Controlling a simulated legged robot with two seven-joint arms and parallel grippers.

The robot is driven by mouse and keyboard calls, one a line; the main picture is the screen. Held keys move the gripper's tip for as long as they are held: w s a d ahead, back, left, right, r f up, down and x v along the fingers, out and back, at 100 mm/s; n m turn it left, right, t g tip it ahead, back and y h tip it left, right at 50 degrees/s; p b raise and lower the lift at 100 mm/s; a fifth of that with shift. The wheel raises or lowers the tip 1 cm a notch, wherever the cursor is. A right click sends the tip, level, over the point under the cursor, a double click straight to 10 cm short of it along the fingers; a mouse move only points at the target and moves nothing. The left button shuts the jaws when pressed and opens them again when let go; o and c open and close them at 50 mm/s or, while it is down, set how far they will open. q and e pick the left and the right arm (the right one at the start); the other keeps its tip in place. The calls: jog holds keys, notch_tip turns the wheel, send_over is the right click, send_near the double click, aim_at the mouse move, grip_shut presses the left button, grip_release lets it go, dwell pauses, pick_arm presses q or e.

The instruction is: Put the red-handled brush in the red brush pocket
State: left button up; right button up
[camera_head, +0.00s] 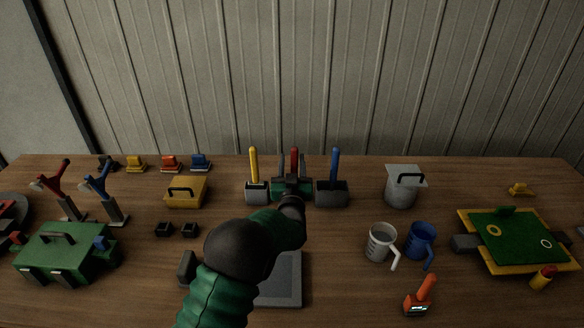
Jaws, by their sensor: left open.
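The red-handled brush (294,157) stands upright at the back middle of the bench. My left gripper (293,172) is open, with a finger on each side of the red handle. I cannot tell whether the fingers touch it. The gripper's body hides the brush's lower part and whatever it stands in, so the red brush pocket cannot be made out. My right gripper is not in view.
A yellow-handled brush (254,165) and a blue-handled brush (334,168) stand in dark grey pockets on either side. A grey tray (285,280) lies partly under my arm.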

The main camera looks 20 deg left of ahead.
pick_arm(q)
jog(key=v, duration=1.1)
jog(key=shift+s+d, duration=0.15)
jog(key=shift+s, duration=0.2)
dwell(0.8)
